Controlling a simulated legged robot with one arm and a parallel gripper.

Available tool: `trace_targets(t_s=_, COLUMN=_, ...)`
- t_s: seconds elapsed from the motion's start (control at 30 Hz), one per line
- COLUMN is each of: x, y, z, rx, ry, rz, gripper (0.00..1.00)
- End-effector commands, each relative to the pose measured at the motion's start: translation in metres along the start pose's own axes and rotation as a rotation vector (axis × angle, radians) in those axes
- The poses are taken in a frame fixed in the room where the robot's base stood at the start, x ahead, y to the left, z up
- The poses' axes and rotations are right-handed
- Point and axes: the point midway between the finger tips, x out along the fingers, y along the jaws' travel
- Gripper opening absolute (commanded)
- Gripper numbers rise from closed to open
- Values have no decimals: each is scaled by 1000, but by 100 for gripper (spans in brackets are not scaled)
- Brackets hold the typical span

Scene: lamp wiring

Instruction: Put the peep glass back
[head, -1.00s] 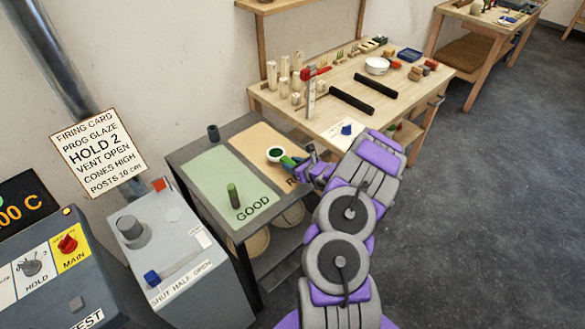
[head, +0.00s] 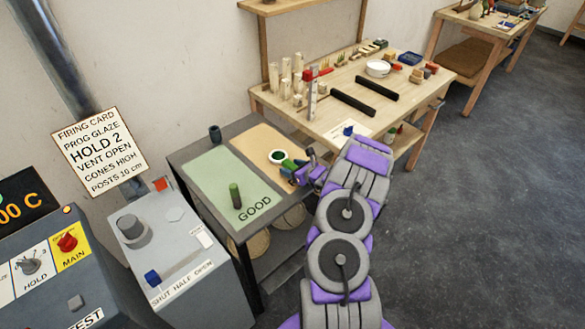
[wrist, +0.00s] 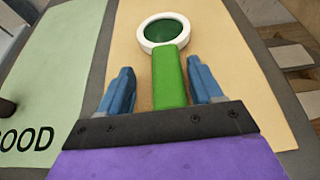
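The peep glass has a white ring (head: 277,156) around dark green glass and a bright green handle. It lies on the tan half of the sorting table, beside the green half marked GOOD. In the wrist view the ring (wrist: 163,31) is ahead of my gripper (wrist: 162,82), and the green handle runs back between its two blue fingers. The fingers are apart, with a gap on each side of the handle. In the head view my gripper (head: 300,172) is at the handle end and partly covers it. I cannot tell its exact height over the handle.
A dark green cylinder (head: 235,196) stands on the GOOD half. A dark cup (head: 215,134) is at the table's back corner. The grey damper box (head: 165,240) stands to the left. A wooden workbench (head: 345,75) with posts, black bars and a white bowl is behind.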

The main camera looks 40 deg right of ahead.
Motion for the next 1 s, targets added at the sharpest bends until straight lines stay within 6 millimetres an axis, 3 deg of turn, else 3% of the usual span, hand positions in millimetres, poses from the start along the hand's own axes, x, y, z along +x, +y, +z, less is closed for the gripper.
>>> trace_targets(t_s=0.53, x=-1, y=0, z=-4, rx=-1, ry=0, rz=-1, gripper=65)
trace_targets(t_s=1.0, x=-58, y=0, z=-2, rx=4, ry=-3, rz=-5, gripper=65)
